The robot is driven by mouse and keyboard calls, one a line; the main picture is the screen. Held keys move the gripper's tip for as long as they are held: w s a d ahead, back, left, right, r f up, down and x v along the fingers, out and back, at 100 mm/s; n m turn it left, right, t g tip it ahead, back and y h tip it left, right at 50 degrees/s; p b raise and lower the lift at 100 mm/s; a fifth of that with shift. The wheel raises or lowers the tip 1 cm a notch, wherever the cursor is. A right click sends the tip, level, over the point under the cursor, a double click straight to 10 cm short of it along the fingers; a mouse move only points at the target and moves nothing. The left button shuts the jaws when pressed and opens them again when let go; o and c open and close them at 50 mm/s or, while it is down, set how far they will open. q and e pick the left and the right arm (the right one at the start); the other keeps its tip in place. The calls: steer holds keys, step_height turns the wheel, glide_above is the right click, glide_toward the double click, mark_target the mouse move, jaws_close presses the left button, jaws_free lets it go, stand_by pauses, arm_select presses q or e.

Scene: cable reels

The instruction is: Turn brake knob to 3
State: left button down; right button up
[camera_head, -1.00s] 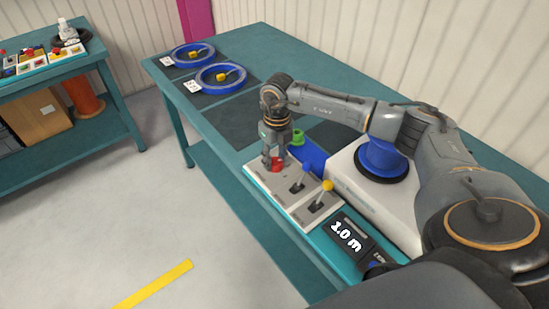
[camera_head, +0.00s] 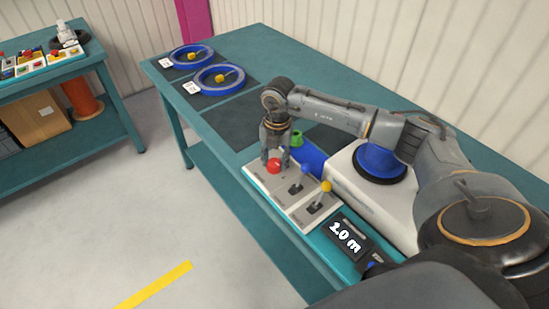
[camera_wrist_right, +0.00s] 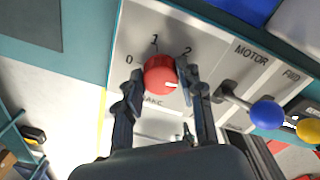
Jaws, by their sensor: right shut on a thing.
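The red brake knob (camera_head: 274,166) sits on the light grey control panel (camera_head: 254,173) at the table's front edge. In the right wrist view the knob (camera_wrist_right: 160,72) has the numbers 0, 1 and 2 around its upper side. Its white mark points to the right, past the 2. No 3 shows; the right finger covers part of the scale there. My right gripper (camera_head: 274,158) points down over the panel, shut on the knob with one finger on each side. The fingers (camera_wrist_right: 158,88) also show in the wrist view. My left gripper is not in view.
A blue-topped lever (camera_head: 306,168) marked MOTOR and a yellow-topped lever (camera_head: 326,186) stand close beside the knob. A display (camera_head: 346,236) reads 1.0 m. A white machine with a blue reel (camera_head: 380,160) stands behind. Two blue reels (camera_head: 220,78) lie at the far end.

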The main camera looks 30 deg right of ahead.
mark_target(277, 162)
steer(key=shift+m, duration=1.1)
steer(key=o, duration=1.2)
steer(key=r, duration=1.2)
steer(key=shift+s+d, duration=0.15)
steer(key=shift+s, duration=0.1)
